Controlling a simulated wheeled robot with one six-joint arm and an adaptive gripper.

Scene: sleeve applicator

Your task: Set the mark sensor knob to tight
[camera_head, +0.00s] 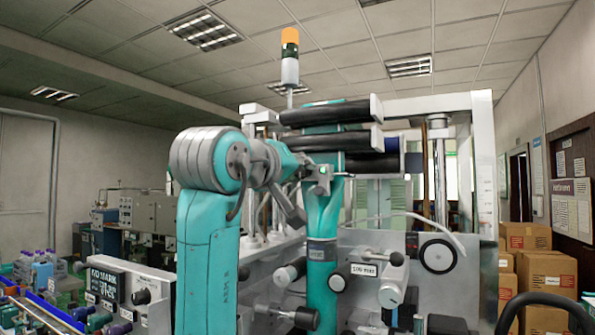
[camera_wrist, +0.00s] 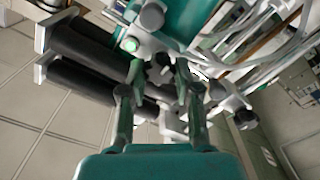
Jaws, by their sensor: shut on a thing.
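My gripper (camera_wrist: 160,75) reaches up to a small grey sensor block (camera_head: 322,172) with a green light, fixed by the teal column (camera_head: 322,215). In the wrist view its two fingers stand on either side of a small grey knob (camera_wrist: 162,73), and the jaws are shut on it. This looks like the mark sensor knob, partly hidden by the fingertips. The block with its green light also shows in the wrist view (camera_wrist: 132,43). The knob's pointer and any scale marks are too small to read.
Black rollers (camera_head: 332,140) lie just above and beside the gripper. A white machine panel (camera_head: 365,245) with knobs and a dark wheel (camera_head: 437,254) stands below right. A black sign reading "NO MARK" (camera_head: 106,284) is at lower left. Cartons (camera_head: 547,275) stand at right.

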